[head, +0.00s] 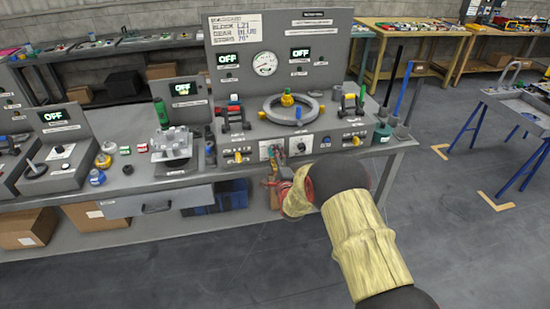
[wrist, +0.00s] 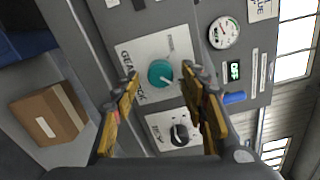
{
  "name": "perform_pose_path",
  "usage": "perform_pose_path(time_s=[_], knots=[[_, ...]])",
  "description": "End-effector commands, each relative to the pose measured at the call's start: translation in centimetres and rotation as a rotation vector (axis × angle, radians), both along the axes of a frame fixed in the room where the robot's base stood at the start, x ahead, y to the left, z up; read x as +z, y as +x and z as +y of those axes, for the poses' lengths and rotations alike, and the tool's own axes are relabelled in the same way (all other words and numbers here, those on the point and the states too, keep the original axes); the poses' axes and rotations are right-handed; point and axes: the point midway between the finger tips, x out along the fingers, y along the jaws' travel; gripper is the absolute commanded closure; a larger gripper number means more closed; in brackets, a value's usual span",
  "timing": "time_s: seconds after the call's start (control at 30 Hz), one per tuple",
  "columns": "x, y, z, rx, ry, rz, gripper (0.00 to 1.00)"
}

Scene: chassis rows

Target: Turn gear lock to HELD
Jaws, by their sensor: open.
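The gear lock is a round teal knob (wrist: 161,73) on a white plate (wrist: 142,60) lettered GEAR LOCK in the wrist view. A pale pointer line shows on the knob; the small position words are too blurred to read. My gripper (wrist: 160,77) is open, with one yellow-and-dark finger on each side of the knob in the picture. Gaps show between fingers and knob, and I cannot tell any contact. In the head view my gripper (head: 277,183) is at the front of the bench, just below the white-plated controls (head: 299,147), partly hidden by my arm.
A black knob (wrist: 180,133) on its own white plate sits beside the gear lock. The console (head: 257,90) above carries a gauge (head: 265,63) and a ring fixture (head: 291,108). A yellow-handled lever (head: 238,157) is to the left. A cardboard box (wrist: 47,108) lies below the bench.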

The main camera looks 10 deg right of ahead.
Motion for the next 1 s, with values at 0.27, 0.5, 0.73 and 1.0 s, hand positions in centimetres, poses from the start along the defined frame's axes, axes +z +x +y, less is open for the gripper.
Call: perform_pose_path(time_s=[0.27,0.5,0.73,1.0], knots=[[0.1,-2.3,0.0,0.0,0.0,0.0,0.57],[0.0,-7.3,0.0,0.0,0.0,0.001,0.57],[0.0,-10.8,0.0,-0.001,0.0,0.001,0.57],[0.0,-12.0,0.0,0.0,0.0,0.0,0.57]])
